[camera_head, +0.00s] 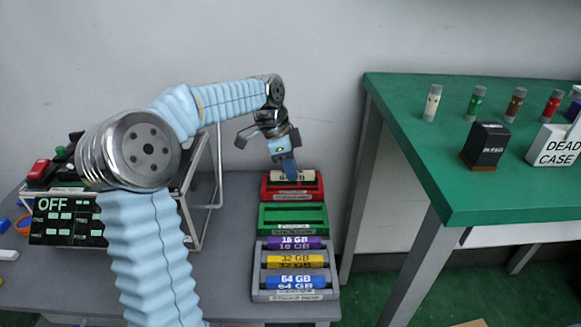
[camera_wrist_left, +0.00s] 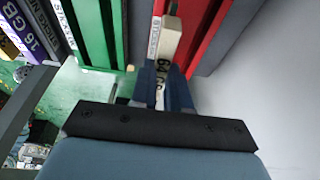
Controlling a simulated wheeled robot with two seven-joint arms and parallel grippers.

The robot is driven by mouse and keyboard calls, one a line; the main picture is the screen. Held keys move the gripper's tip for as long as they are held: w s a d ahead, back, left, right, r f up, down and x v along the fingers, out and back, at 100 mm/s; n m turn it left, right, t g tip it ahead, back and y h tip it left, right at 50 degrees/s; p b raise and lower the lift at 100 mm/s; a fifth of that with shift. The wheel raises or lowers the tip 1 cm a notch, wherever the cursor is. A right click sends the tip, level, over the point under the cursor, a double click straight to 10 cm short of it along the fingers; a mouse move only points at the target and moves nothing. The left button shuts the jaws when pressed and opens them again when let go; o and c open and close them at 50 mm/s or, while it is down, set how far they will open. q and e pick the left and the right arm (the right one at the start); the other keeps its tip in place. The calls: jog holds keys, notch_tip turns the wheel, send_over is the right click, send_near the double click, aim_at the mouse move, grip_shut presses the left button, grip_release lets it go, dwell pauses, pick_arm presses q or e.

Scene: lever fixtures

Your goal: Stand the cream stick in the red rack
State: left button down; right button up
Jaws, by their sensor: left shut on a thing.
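The cream stick (camera_head: 305,177), with dark lettering, is at the red rack (camera_head: 265,192), across its back part. In the left wrist view the cream stick (camera_wrist_left: 168,42) shows end-on toward the top, beside the red rack (camera_wrist_left: 203,42). My left gripper (camera_head: 290,170) reaches down from above and is shut on the cream stick; its blue fingers (camera_wrist_left: 164,88) stand on either side of it. I cannot tell whether the stick rests in the rack or is just above it. My right gripper is not in view.
A green rack (camera_head: 262,218) sits just in front of the red one. A grey rack (camera_head: 256,275) with purple, yellow and blue sticks is nearer. A control box marked OFF (camera_head: 50,205) stands left. A green table (camera_head: 450,150) with several small items is right.

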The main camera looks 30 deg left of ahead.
pick_arm(q)
jog(key=shift+f+b, duration=0.9)
jog(key=shift+f, duration=0.6)
jog(key=c, duration=1)
grip_release()
jog(key=shift+r, duration=0.25)
jog(key=p+v, duration=0.2)
jog(key=v, duration=1.1)
jog(key=shift+s+a+r, duration=0.1)
